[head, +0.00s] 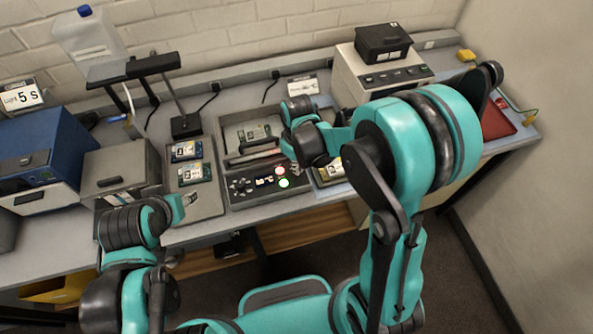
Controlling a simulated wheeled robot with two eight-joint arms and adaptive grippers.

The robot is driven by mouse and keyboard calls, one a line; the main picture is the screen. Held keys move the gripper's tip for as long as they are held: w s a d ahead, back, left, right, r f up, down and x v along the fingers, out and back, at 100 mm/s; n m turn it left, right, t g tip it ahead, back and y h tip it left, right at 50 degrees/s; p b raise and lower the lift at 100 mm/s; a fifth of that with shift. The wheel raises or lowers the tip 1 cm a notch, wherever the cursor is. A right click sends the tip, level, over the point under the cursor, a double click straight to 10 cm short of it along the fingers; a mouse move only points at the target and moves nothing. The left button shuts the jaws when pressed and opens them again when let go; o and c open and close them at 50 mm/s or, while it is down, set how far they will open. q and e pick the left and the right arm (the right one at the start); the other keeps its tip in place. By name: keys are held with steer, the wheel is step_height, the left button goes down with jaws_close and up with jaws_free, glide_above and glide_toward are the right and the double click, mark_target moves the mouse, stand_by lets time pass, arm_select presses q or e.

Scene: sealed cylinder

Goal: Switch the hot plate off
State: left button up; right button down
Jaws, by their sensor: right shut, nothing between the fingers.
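A dark grey device (236,193), which looks like the hot plate, sits in the middle of the bench. Its front panel has a small display, dark keys, a red button (280,171) and a lit green button (284,183). A board lies in the recessed area behind the panel. My right gripper (294,168) is shut and empty, just right of the red button and above the panel's right end. I cannot tell whether it touches. My left arm is at the lower left, and its fingers cannot be made out.
A grey tray with boards (193,203) lies left of the device. A blue box (40,150) and a grey box (122,165) stand farther left. A black stand (186,125) rises behind. A white instrument (345,78) and a red mat (496,122) are on the right.

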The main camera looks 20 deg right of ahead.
steer(key=shift+f+b, duration=0.45)
steer(key=shift+f, duration=0.1)
steer(key=shift+r, duration=0.15)
steer(key=shift+r+p, duration=2.55)
steer(key=shift+r, duration=0.9)
steer(key=shift+b, duration=0.3)
steer(key=s+d+f+m+t+b, duration=0.1)
steer(key=s+d+m+t+b, duration=0.1)
steer(key=s+b, duration=0.3)
steer(key=s+d+m+t+b, duration=0.2)
steer(key=s+m+t+b, duration=0.2)
steer(key=b, duration=0.5)
steer(key=shift+s+d+f+t, duration=0.35)
steer(key=shift+s+t, duration=0.15)
steer(key=shift+s, duration=0.15)
